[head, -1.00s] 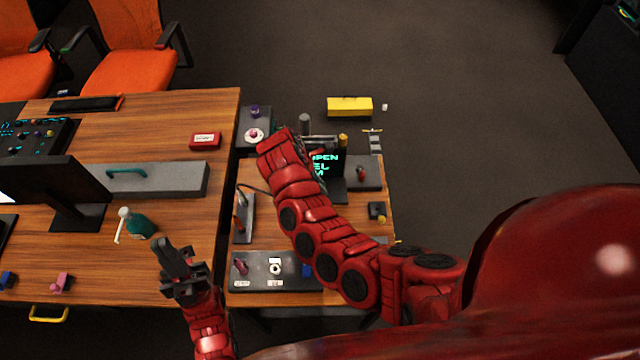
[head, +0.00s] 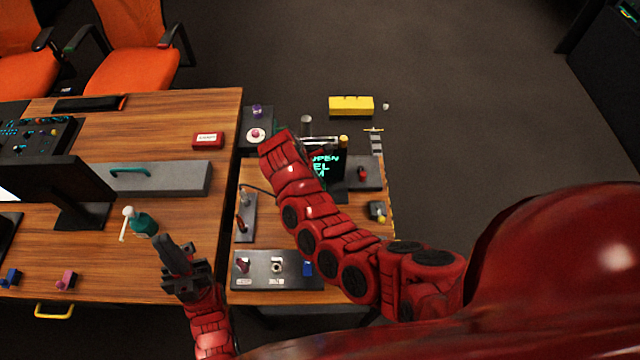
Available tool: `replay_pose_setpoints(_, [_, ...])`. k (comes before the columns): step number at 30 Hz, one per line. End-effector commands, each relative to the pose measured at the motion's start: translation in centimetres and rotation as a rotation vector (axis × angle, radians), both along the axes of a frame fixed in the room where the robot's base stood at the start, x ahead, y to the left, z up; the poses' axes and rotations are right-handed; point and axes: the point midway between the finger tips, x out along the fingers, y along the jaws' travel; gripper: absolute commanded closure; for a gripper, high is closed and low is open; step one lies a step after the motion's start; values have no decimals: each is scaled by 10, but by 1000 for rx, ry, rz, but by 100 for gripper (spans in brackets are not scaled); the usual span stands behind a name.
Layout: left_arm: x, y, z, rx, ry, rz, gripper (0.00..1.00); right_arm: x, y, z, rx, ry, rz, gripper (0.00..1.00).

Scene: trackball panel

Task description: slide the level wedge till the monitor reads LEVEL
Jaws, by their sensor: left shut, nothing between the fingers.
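The small black monitor (head: 333,183) stands on the right wooden desk (head: 262,190) in the head view. Its cyan text is partly covered by my right arm; I can make out "PEN", "EL" and "M", not a whole reading. I cannot pick out the level wedge for certain. My right arm reaches across the right desk to the area left of the monitor, and its gripper is hidden beyond the arm. My left gripper (head: 176,258) is shut and empty over the front right part of the left desk.
A panel with small knobs (head: 276,283) lies at the right desk's front. A green spray bottle (head: 142,223) stands close to my left gripper. A red box (head: 208,139) and a grey block with a green handle (head: 180,179) are on the left desk. A yellow case (head: 351,104) lies beyond.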

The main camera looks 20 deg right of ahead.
Motion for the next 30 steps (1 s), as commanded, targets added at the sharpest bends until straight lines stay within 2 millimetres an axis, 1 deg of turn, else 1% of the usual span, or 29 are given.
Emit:
replay_pose_setpoints(8, [0,0,0,0,0,0,100,0,0,0,0,1,0,43])
replay_pose_setpoints(11, [0,0,-2,0,0,0,100,0,2,4,0,0,0,43])
replay_pose_setpoints(13, [0,0,-4,0,0,0,100,1,6,11,-1,-2,2,43])
replay_pose_setpoints(17, [0,0,-11,0,0,0,100,2,16,34,1,-5,1,43])
replay_pose_setpoints(20, [0,0,-16,0,0,0,100,1,25,55,2,-3,1,43])
replay_pose_setpoints(21, [0,0,-12,0,0,0,100,2,28,67,2,-3,1,43])
replay_pose_setpoints(23, [0,0,-12,0,0,0,100,2,34,80,2,-5,1,43])
replay_pose_setpoints(24, [0,0,-8,0,0,0,100,1,35,90,2,-1,-2,43])
replay_pose_setpoints(30, [0,0,10,0,0,0,100,1,47,122,1,4,-2,43])
